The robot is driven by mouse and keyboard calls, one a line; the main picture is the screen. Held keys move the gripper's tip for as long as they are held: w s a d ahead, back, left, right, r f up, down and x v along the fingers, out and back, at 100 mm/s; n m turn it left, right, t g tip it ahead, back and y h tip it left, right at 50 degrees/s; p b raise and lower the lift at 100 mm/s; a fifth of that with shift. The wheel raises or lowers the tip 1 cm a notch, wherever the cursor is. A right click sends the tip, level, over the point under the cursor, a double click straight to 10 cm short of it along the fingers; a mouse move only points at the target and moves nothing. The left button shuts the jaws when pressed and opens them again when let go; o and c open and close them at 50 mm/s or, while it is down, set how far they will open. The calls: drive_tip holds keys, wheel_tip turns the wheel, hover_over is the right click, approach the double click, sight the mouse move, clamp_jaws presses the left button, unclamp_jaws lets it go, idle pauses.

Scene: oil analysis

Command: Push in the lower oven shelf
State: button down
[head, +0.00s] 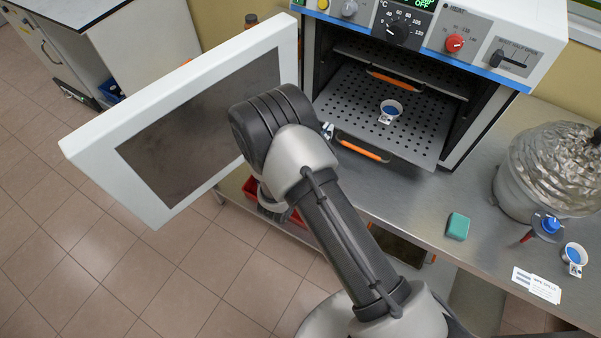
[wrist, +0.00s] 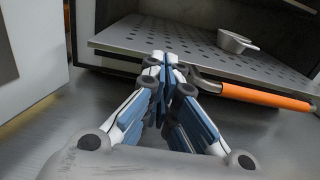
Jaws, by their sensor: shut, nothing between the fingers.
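The lower oven shelf (head: 410,128) is a perforated metal plate that sticks out of the open oven, with an orange handle (head: 362,149) at its front edge. In the wrist view the shelf (wrist: 190,52) and its orange handle (wrist: 265,98) are close in front of me. A small cup with blue contents (head: 391,109) stands on the shelf; it also shows in the wrist view (wrist: 236,41). My gripper (wrist: 164,60) is shut and empty, its tips at the shelf's front edge, just left of the handle. I cannot tell whether they touch. In the head view my arm mostly hides the gripper (head: 327,131).
The white oven door (head: 190,115) stands open at the left. An upper shelf with an orange handle (head: 391,80) is inside the oven. A green block (head: 457,226), a foil-wrapped vessel (head: 548,170) and another cup (head: 574,257) stand on the metal bench (head: 400,200).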

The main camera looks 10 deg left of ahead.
sight(334, 122)
drive_tip(key=shift+b+x, duration=0.45)
drive_tip(key=shift+x, duration=2.5)
drive_tip(key=shift+a, duration=0.15)
